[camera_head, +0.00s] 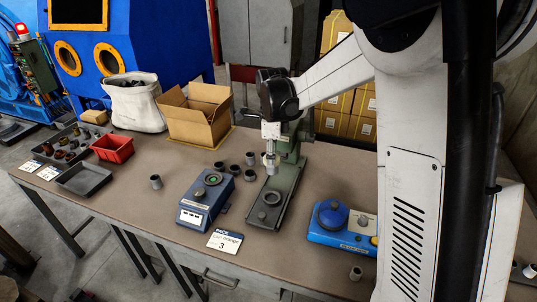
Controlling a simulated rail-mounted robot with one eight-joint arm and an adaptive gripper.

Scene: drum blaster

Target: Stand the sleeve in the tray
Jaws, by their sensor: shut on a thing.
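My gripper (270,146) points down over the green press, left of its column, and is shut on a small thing. The held thing is hard to make out; it looks like a small grey sleeve (270,162), upright above the press base. Several loose grey sleeves stand on the bench left of the press, one of them a sleeve (250,158) close to the gripper. Another sleeve (156,182) stands alone further left. An empty dark grey tray (83,181) lies at the bench's left front, well away from my gripper.
The green press base (262,215) carries a ring and a knob. A blue gauge box (205,200) and a card (225,241) are to its left. A blue domed device (335,222) is right. A red bin (113,149), parts tray (42,157), cardboard box (198,118) and white sack (134,105) stand left.

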